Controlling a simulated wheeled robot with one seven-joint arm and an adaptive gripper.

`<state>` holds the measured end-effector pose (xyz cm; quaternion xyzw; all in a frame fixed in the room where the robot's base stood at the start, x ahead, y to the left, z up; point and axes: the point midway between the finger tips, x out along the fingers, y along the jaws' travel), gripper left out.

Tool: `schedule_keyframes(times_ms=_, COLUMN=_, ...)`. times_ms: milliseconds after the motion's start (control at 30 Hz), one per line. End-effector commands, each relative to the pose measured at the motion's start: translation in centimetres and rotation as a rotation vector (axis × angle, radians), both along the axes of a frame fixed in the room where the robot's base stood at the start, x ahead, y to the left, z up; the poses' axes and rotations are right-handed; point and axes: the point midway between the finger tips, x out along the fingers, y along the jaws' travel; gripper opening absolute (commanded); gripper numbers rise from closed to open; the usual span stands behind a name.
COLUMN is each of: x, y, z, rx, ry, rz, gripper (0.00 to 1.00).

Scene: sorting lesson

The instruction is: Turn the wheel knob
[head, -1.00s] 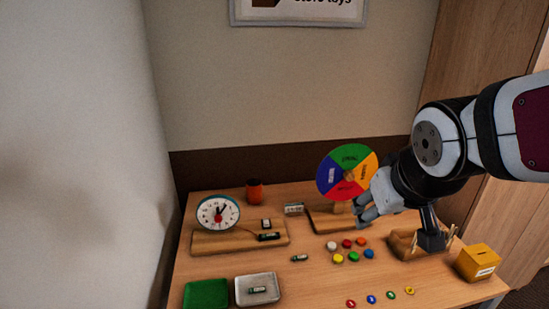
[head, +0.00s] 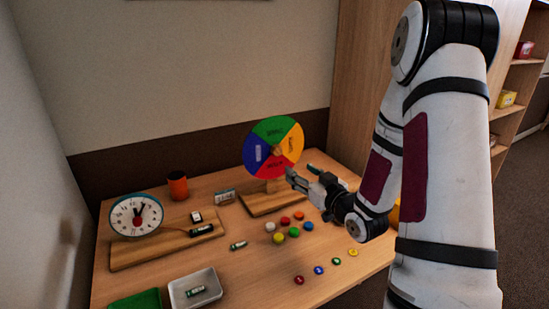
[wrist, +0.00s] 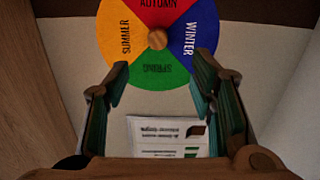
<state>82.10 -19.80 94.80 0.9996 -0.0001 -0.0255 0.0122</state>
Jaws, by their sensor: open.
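The season wheel (head: 262,133) stands upright on a wooden base (head: 262,204) at the back of the table, with coloured sectors. Its round wooden knob (wrist: 157,39) is at the wheel's centre in the wrist view, where the wheel appears upside down with AUTUMN at the top. My gripper (head: 302,170) is in front of the wheel, at its lower right in the head view. Its fingers are spread and empty; in the wrist view the space between the fingertips (wrist: 160,74) lies just below the knob. The fingers look apart from the knob.
Several coloured counters (head: 294,232) lie in front of the wheel. A grey tray (head: 213,297) and a green tray (head: 145,300) are at the front left.

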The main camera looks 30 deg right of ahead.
Motion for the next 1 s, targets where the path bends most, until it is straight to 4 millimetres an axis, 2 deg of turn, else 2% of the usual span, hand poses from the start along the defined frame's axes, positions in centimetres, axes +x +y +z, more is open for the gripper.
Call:
schedule_keyframes(times_ms=133, x=-0.1, y=-0.4, z=-0.4, rx=0.024, ry=-0.047, rz=0.000, gripper=0.51)
schedule_keyframes(times_ms=267, x=0.8, y=-0.4, z=-0.3, rx=0.025, ry=-0.054, rz=0.002, gripper=0.51)
schedule_keyframes(times_ms=800, x=10.6, y=-0.4, z=-0.3, rx=0.025, ry=-0.053, rz=0.001, gripper=0.51)
schedule_keyframes(times_ms=1000, x=12.9, y=-0.4, z=-0.3, rx=0.024, ry=-0.052, rz=0.001, gripper=0.51)
